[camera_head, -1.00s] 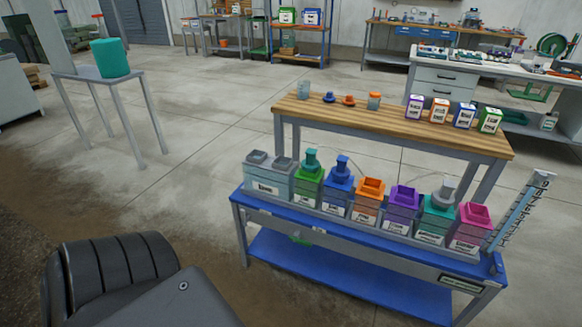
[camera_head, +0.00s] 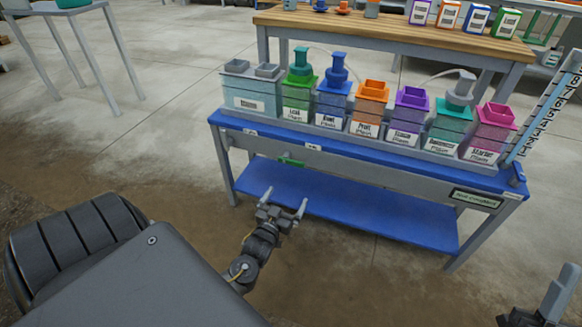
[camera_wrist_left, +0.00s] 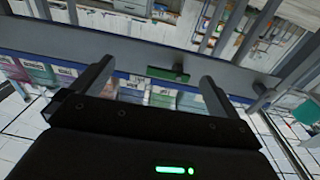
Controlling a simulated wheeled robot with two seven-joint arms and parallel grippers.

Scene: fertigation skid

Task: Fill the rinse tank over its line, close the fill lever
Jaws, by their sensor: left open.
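The rinse tank (camera_head: 252,92) is the wide, clear-walled, grey-topped tank at the left end of the blue bench. Its label is too small to read surely, and I cannot make out its line. A green lever (camera_head: 290,161) sits on the bench's front rail below the tank. It also shows in the left wrist view (camera_wrist_left: 167,74), lying roughly crosswise beyond the fingers. My left gripper (camera_head: 286,199) is open and empty, in front of and below the lever, apart from it. Part of my right arm's end (camera_head: 548,308) shows at the lower right corner; its jaws are unclear.
Several coloured tanks stand in a row right of the rinse tank, including a blue one (camera_head: 334,100) and a magenta one (camera_head: 490,130). A tilted scale board (camera_head: 545,112) stands at the right end. The lower blue shelf (camera_head: 350,212) is bare. A wooden table (camera_head: 390,32) stands behind.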

